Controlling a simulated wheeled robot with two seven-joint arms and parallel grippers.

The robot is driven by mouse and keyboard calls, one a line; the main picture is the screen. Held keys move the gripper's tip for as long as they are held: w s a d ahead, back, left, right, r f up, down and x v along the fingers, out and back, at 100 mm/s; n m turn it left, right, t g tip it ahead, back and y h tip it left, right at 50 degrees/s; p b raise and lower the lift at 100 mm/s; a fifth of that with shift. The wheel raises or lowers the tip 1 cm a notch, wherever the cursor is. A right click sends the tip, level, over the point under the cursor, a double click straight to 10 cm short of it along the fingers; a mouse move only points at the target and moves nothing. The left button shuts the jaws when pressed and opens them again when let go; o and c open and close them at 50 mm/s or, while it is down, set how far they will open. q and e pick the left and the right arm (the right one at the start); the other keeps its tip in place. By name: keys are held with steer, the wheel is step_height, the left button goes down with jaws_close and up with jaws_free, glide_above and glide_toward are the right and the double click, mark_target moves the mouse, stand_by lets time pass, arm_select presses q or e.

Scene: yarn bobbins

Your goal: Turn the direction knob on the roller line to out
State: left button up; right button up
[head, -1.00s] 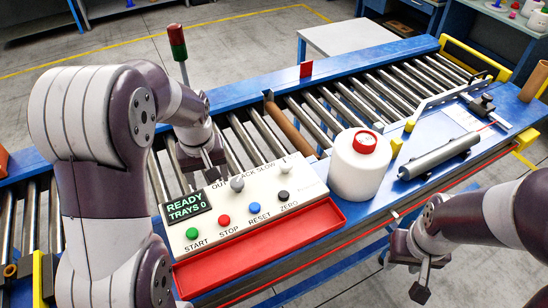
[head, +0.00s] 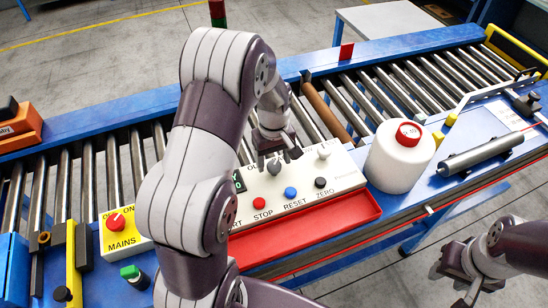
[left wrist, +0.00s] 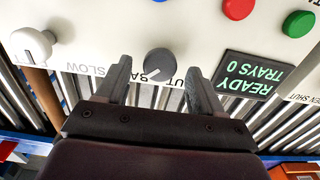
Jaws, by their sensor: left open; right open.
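The control panel (head: 345,180) sits at the front of the roller line. Its grey direction knob (head: 273,168) stands at the panel's back edge, by a partly hidden OUT/BACK label. My left gripper (head: 279,157) is open and points down at the knob. In the left wrist view the knob (left wrist: 159,62) shows between the two open fingers, with a gap on each side. A light pointer line on it slants to the lower left. My right gripper (head: 456,283) is open and empty, off the line's front edge at the lower right.
A pale speed knob (head: 323,152) stands right of the direction knob. Red, blue and black buttons line the panel's front, above a red tray (head: 310,232). A red mains switch (head: 116,222) is at left.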

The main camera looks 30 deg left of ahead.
arm_select(q)
steer(key=shift+s+d+f, duration=0.1)
steer(key=shift+d+f, duration=0.05)
steer(key=shift+f, duration=0.4)
steer(key=c, duration=1.1)
steer(key=shift+o, duration=0.2)
steer(key=n, duration=0.8)
steer(key=shift+n, duration=0.3)
steer(key=n, duration=0.9)
steer(key=shift+r, duration=0.1)
